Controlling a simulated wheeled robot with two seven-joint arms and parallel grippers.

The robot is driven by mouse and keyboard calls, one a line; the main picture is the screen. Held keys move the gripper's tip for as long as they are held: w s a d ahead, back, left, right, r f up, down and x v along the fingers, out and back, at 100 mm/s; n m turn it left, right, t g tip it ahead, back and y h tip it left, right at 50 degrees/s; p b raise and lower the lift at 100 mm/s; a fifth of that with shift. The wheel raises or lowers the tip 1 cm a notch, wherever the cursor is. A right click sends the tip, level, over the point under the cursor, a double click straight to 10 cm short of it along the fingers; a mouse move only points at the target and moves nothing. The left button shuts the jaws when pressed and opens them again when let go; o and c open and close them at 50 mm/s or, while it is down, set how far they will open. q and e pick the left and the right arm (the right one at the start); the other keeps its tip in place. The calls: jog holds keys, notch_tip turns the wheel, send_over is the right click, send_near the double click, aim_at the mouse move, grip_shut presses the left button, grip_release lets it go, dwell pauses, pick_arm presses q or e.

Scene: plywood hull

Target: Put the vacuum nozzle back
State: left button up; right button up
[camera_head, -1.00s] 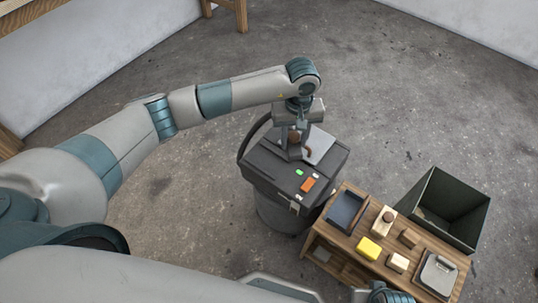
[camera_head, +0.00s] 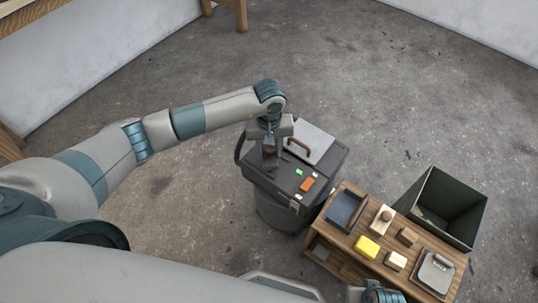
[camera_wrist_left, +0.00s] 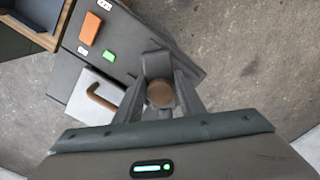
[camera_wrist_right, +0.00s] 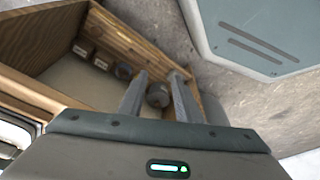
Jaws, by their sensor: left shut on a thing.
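My left gripper (camera_head: 269,158) is above the left part of the vacuum's dark boxy top (camera_head: 268,172). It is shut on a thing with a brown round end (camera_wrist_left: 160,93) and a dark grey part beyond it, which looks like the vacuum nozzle. Most of it is hidden by the fingers in the head view. I cannot tell whether it touches the top. A grey plate with a brown handle (camera_head: 302,146) is just right of the gripper. My right gripper (camera_wrist_right: 161,75) is open in the right wrist view, by the wooden bench's lower shelf.
The wooden bench (camera_head: 340,238) stands right of the vacuum. It carries a dark tray (camera_head: 346,209), a yellow block (camera_head: 367,248), several small blocks and a grey flat case (camera_head: 436,273). A dark green open bin (camera_head: 462,218) stands behind it.

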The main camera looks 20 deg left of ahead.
aim_at(269, 156)
pick_arm(q)
notch_tip(269, 156, down, 2)
jog(key=shift+f, duration=0.45)
pick_arm(e)
jog(key=shift+f, duration=0.7)
pick_arm(q)
jog(key=shift+f, duration=0.1)
pick_arm(e)
jog(key=shift+r, duration=0.1)
pick_arm(q)
jog(key=shift+f, duration=0.1)
jog(key=o, duration=0.9)
pick_arm(e)
jog(key=shift+s+r, duration=0.35)
jog(key=shift+r, duration=0.15)
jog(key=shift+w, duration=0.15)
